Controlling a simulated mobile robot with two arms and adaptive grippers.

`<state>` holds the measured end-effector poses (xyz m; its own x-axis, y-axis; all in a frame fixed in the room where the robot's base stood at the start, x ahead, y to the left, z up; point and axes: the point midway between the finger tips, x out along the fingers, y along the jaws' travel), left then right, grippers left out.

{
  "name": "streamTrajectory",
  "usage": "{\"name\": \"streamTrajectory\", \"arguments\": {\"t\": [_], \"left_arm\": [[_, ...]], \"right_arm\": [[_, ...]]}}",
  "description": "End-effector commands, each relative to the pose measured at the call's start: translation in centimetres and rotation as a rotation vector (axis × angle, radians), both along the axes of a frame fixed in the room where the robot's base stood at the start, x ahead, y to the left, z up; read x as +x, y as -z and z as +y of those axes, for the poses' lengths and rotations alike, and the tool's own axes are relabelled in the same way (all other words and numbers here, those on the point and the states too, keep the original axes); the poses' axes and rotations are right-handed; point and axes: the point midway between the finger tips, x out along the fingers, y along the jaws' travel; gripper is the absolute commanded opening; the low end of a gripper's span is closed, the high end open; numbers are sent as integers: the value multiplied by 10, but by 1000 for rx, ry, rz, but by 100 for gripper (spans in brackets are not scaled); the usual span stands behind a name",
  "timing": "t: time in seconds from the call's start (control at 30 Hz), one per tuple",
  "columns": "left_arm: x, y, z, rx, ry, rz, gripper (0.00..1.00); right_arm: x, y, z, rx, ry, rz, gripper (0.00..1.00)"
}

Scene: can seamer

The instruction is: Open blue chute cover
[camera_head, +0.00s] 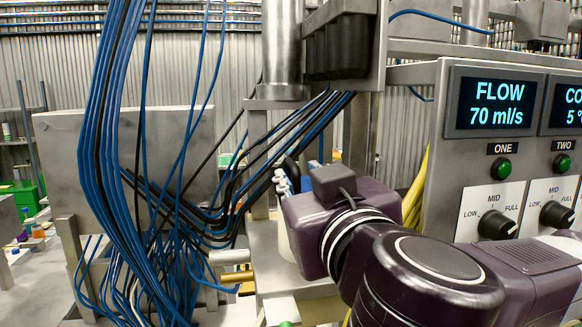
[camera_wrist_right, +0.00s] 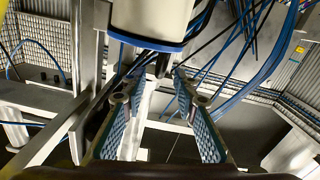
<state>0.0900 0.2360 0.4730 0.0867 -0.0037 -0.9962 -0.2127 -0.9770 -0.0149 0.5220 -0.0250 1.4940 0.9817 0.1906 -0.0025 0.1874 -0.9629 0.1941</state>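No blue chute cover can be made out for certain. In the right wrist view, a cream rounded body with a blue lower rim (camera_wrist_right: 150,22) is at the top centre, beyond the fingertips. I cannot tell if this is the chute or its cover. My right gripper (camera_wrist_right: 156,84) is open, its two blue-padded fingers spread apart with nothing held between them. In the head view my right gripper (camera_head: 284,182) is mostly hidden by my wrist, beside the hanging cables. My left gripper is not in view.
Blue and black cables (camera_head: 110,130) hang at the left and run across the middle. A control panel (camera_head: 440,120) with displays, green buttons and knobs stands at the right, close to my right arm. A metal post (camera_head: 282,45) stands behind the gripper.

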Motion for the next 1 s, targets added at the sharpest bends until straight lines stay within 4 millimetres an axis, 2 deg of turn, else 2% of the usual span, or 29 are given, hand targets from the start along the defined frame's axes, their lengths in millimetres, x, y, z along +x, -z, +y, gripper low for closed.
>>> {"name": "streamTrajectory", "arguments": {"t": [0.03, 0.1, 0.3, 0.43, 0.7, 0.93, 1.0], "left_arm": [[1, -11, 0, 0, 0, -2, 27], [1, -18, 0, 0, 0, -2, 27], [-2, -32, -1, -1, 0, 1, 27], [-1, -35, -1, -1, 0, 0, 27], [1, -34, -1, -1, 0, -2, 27], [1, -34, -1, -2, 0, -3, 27], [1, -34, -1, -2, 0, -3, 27]], "right_arm": [[10, -4, 1, -2, 3, 5, 27], [21, -4, 3, -1, 2, 7, 27], [47, -3, 9, 0, 1, 4, 27], [55, -1, 10, -2, 1, 3, 27], [57, 0, 11, -1, -1, 0, 27], [56, 0, 11, -1, 0, 1, 2], [57, 0, 11, -1, 0, 1, 0]]}}
